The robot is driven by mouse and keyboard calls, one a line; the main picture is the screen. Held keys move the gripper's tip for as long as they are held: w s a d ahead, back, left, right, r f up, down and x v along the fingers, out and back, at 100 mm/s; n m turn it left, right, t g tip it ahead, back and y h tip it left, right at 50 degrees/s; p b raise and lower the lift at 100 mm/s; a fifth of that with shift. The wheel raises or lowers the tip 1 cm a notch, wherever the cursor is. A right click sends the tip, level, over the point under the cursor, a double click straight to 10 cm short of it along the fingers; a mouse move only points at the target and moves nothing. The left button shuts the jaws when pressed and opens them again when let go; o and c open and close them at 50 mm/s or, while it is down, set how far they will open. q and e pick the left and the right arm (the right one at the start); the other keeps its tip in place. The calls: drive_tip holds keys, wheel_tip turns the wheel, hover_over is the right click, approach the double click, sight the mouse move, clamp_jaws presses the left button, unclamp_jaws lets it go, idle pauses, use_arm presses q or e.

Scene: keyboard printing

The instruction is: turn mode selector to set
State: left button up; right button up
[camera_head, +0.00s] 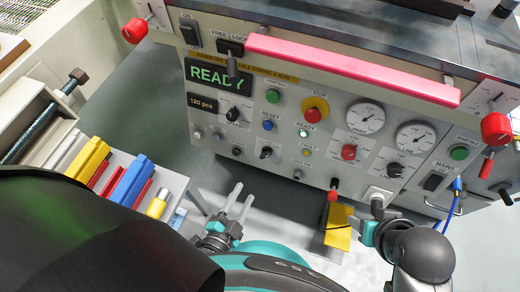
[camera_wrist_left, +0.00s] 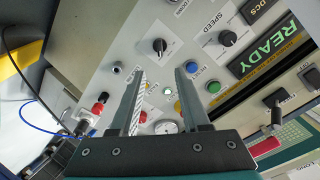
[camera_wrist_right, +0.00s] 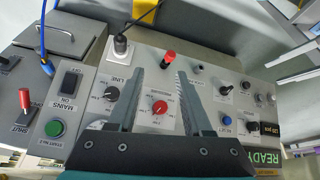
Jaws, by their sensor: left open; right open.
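A black selector knob (camera_head: 266,152) sits low on the machine's light panel, left of the lamps, with small printed labels too small to read. It looks like the mode selector; it also shows in the left wrist view as a black knob on a white label (camera_wrist_left: 159,45). My left gripper (camera_head: 243,192) is open and empty, below and in front of that knob, apart from the panel. In the left wrist view its fingers (camera_wrist_left: 160,72) point at the panel. My right gripper (camera_wrist_right: 160,65) is open and empty, its fingers pointing toward the panel's right part; the head view hides most of it.
The panel carries a speed knob (camera_head: 233,114), a blue reset button (camera_head: 268,126), a yellow-ringed stop button (camera_head: 315,108), a red knob (camera_head: 348,152) and gauges (camera_head: 366,117). Colored blocks (camera_head: 132,180) lie on a left side table.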

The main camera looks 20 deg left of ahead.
use_arm(q)
drive_tip(key=w, duration=0.1)
drive_tip(key=b, duration=0.4)
approach(264, 158)
drive_tip(key=shift+x, duration=1.85)
drive_tip(key=shift+b+x, duration=0.75)
drive_tip(key=shift+x, duration=0.65)
drive_tip(key=shift+w+f+b, duration=0.15)
drive_tip(key=shift+w+b, duration=0.15)
drive_tip(key=shift+w, duration=0.15)
drive_tip(key=shift+w+f, duration=0.1)
drive_tip(key=shift+w, duration=0.45)
use_arm(e)
drive_tip(key=w+a+r+t+y, duration=0.3)
drive_tip(key=w+a+t+y, duration=0.2)
drive_tip(key=a+t, duration=0.5)
drive_tip(key=shift+a+r+t+y, duration=0.15)
drive_tip(key=shift+a+t+y, duration=0.15)
drive_tip(key=shift+y, duration=0.1)
use_arm(q)
clamp_jaws()
